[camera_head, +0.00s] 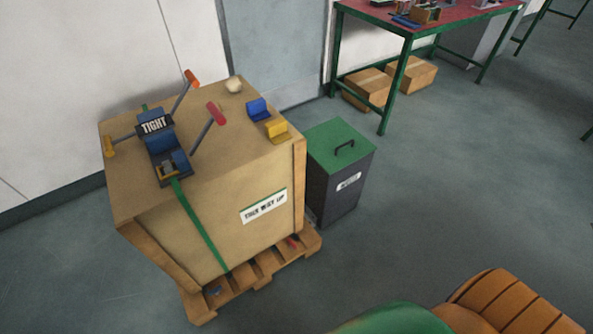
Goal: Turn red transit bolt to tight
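A wooden crate (165,228) stands on a pallet (262,270). On its top is a blue device with a sign reading TIGHT (155,124) and a green strap (200,226) running down the crate's front. Levers stick out from it, with a red grip (216,113), an orange-red grip (191,78) and a yellow grip (109,147). A small red part (292,242) sits low at the pallet, and a small blue part (214,291) at its front corner. I cannot tell which red part is the transit bolt, or its setting. Neither gripper shows.
A dark bin with a green lid (338,150) stands close to the crate's right. A blue block (258,109), a yellow block (277,130) and a pale round object (234,85) lie on the crate. A green-legged table (448,22) and cardboard boxes (368,87) are behind. Floor at right is clear.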

